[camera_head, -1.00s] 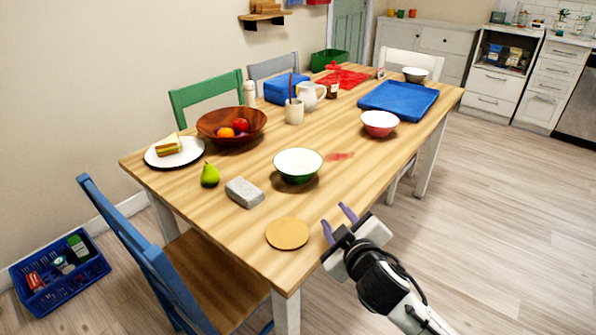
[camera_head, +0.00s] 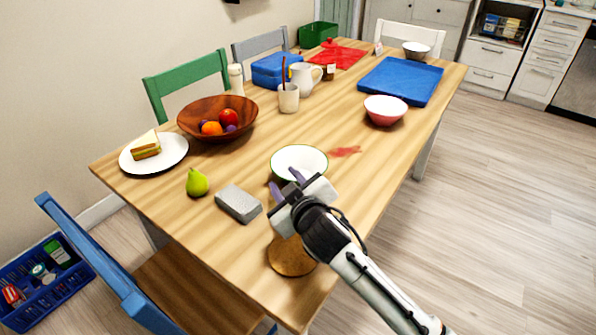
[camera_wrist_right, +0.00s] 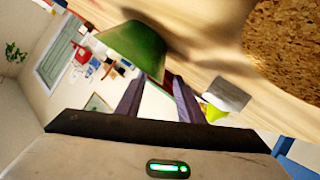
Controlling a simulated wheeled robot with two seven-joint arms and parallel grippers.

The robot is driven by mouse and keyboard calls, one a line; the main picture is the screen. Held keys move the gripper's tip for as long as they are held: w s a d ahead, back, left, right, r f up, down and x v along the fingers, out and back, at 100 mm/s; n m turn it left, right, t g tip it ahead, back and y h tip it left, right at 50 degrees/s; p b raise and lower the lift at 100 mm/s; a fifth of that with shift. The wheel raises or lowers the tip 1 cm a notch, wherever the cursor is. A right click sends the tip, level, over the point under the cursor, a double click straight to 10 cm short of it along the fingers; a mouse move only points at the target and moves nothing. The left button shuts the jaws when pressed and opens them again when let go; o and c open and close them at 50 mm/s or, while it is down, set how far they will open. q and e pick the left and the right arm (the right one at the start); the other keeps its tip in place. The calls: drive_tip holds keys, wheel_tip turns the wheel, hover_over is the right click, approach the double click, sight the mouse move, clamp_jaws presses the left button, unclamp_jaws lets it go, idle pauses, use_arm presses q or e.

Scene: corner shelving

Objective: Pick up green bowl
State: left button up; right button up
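The green bowl (camera_head: 299,160), white inside, stands upright on the table near its front edge. It also shows in the right wrist view as a green outer side (camera_wrist_right: 135,48), just beyond the fingers. My right gripper (camera_head: 285,183) is at the near side of the bowl, its two purple fingers apart, and overlaps the bowl's near rim in the head view. In the right wrist view the fingers (camera_wrist_right: 157,97) are spread with nothing between them. I cannot tell whether a finger touches the bowl. My left gripper is not in view.
A grey block (camera_head: 239,203) and a green pear (camera_head: 197,182) lie left of the bowl. A round cork mat (camera_head: 290,258) lies under my right arm. A pink bowl (camera_head: 385,110) and blue tray (camera_head: 400,80) are farther back. A wooden fruit bowl (camera_head: 190,117) stands at left.

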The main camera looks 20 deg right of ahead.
sight(277, 170)
drive_tip(key=shift+b+x, duration=0.45)
drive_tip(key=shift+x, duration=2.55)
drive_tip(key=shift+c, duration=0.4)
clamp_jaws()
